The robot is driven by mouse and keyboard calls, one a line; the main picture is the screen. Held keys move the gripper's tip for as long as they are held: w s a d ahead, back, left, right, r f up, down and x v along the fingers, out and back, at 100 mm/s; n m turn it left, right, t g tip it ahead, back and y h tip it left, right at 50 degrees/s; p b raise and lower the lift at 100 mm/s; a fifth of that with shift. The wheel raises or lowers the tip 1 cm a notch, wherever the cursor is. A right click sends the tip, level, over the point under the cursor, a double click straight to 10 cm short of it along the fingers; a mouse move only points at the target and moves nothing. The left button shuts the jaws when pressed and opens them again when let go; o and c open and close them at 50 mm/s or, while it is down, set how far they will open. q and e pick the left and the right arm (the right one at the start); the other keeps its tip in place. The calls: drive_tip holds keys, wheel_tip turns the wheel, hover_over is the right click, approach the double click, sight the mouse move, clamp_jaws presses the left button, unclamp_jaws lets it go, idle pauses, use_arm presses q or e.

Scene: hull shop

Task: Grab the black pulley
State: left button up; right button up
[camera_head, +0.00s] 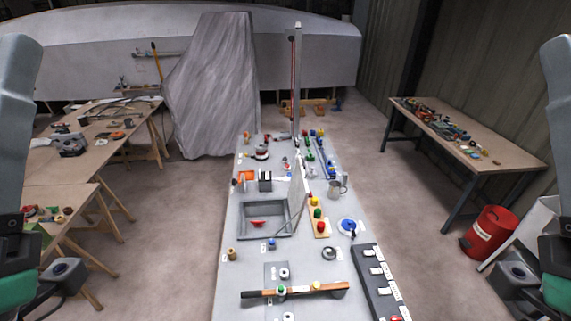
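A small dark round piece with a pale centre (328,253) lies on the right half of the long grey bench, in front of the blue disc. It may be the black pulley, but it is too small to be sure. No gripper is near it. My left arm hangs at the left edge and my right arm at the right edge, both well clear of the bench. Their wrists show, but the gripper fingers are outside the picture.
A tall post and thin panel stand mid-bench. Side tables and a red bin (489,233) flank it.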

idle(0.3)
use_arm(q)
drive_tip(key=o, duration=0.4)
